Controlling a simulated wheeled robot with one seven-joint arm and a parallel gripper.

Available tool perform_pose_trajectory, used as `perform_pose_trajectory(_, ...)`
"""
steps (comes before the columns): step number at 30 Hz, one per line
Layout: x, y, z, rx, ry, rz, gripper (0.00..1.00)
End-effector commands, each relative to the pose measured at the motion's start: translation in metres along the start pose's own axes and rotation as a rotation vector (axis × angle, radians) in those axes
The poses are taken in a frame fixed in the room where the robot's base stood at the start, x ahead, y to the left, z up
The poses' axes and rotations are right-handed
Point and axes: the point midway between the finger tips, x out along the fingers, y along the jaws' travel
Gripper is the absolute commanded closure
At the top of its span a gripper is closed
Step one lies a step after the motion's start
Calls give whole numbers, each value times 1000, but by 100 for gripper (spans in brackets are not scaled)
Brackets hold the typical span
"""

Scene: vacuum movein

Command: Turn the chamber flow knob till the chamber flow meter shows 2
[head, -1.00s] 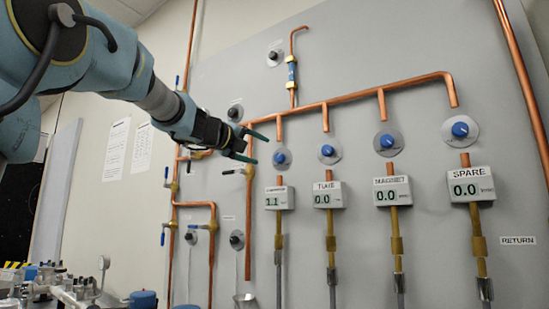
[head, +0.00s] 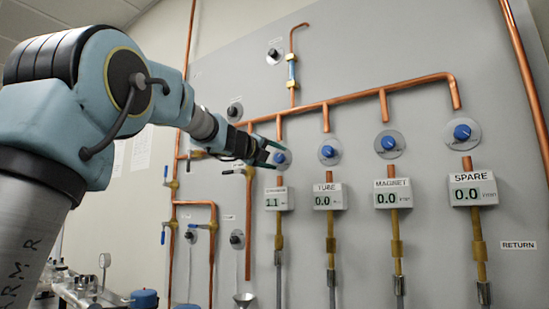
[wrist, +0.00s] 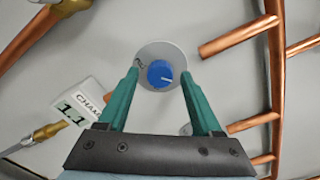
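The chamber flow knob is a blue knob (wrist: 160,74) on a round grey plate (wrist: 150,52) on the wall panel; in the head view the knob (head: 280,158) is partly behind my fingertips. My gripper (wrist: 159,72) has two green fingers, open, one on each side of the knob with a gap to it. In the head view my gripper (head: 272,154) reaches the knob from the left. I cannot tell how deep the fingertips are along the knob. The chamber flow meter (head: 276,199) below the knob reads 1.1, also in the wrist view (wrist: 75,113).
Blue knobs for tube (head: 328,152), magnet (head: 388,143) and spare (head: 462,132) are to the right, their meters showing 0.0. A copper pipe (head: 350,100) runs above the knobs. Copper pipes and a brass valve stand to the left of the chamber knob.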

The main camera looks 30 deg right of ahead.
Motion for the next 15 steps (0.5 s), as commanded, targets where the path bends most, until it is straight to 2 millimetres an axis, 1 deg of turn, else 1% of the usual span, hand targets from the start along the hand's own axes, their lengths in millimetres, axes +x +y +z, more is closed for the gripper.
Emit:
perform_pose_trajectory(1,0,0,0,0,0,0,41)
perform_pose_trajectory(2,0,0,0,0,0,0,44)
perform_pose_trajectory(15,0,0,0,0,0,1,94)
